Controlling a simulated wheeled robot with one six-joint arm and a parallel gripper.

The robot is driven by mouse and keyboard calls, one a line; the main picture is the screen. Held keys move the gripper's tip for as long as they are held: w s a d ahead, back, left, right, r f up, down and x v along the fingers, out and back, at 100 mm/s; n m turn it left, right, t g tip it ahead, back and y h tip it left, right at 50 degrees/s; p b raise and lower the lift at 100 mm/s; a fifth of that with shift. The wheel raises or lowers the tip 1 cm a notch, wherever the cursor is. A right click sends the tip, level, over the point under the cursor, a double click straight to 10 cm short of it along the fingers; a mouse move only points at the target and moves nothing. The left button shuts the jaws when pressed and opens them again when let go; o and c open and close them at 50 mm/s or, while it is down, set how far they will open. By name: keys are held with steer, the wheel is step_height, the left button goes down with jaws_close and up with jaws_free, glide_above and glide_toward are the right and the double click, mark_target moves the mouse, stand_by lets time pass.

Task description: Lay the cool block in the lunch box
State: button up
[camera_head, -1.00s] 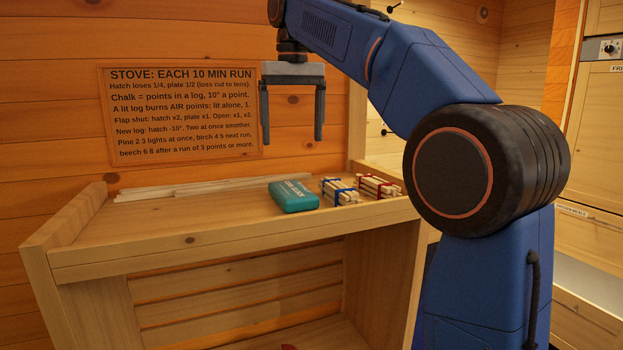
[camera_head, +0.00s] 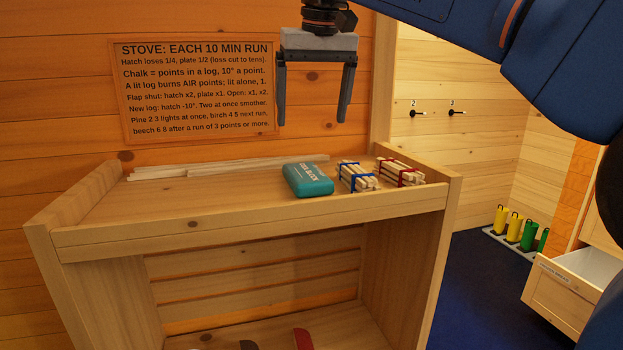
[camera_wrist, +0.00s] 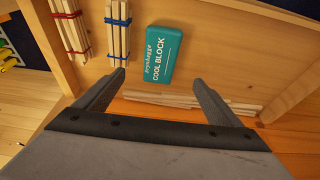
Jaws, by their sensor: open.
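The teal cool block (camera_head: 308,180) lies flat on the top shelf of the wooden stand (camera_head: 250,232). In the wrist view the cool block (camera_wrist: 160,57) shows its "COOL BLOCK" label, ahead of the fingers. My gripper (camera_head: 316,122) is open and empty, fingers pointing down, above the shelf and the block. Its two fingers also show in the wrist view (camera_wrist: 160,78), apart with nothing between them at the tips. The lunch box cannot be made out in any view.
A blue-banded stick bundle (camera_head: 357,177) and a red-banded stick bundle (camera_head: 400,172) lie right of the block. Thin pale strips (camera_head: 225,168) lie along the back wall.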

mark_target(306, 172)
steer(key=x, duration=1.4)
steer(key=shift+w+a, duration=0.1)
steer(key=shift+w, duration=0.1)
steer(key=shift+r, duration=0.1)
steer(key=c, duration=1.6)
